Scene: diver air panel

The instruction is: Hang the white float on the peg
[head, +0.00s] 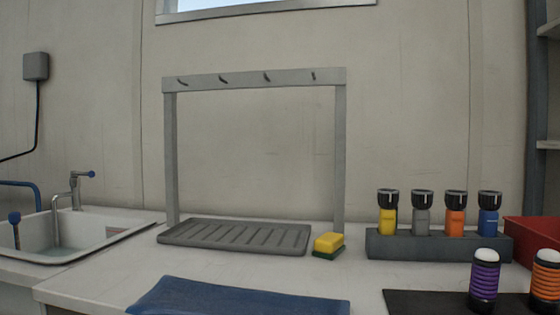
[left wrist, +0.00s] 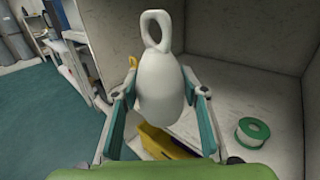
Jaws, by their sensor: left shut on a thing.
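The white float (left wrist: 168,95) is in the left wrist view, with its ring-shaped loop (left wrist: 146,30) upward and away from the gripper. My left gripper (left wrist: 160,80) is shut on the float's body, a teal-lined finger on each side. A grey rack (head: 255,79) stands on the counter in the head view. Its top rail carries several short dark pegs in a row, such as this peg (head: 223,81), all bare. The head view shows neither gripper nor the float. My right gripper is in neither view.
A grey drip tray (head: 235,237) lies under the rack, with a yellow-green sponge (head: 328,244) beside it. A sink (head: 75,238) is at left. A holder (head: 440,246) with several torches stands at right. A green-white spool (left wrist: 252,134) and yellow object (left wrist: 160,142) show below the float.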

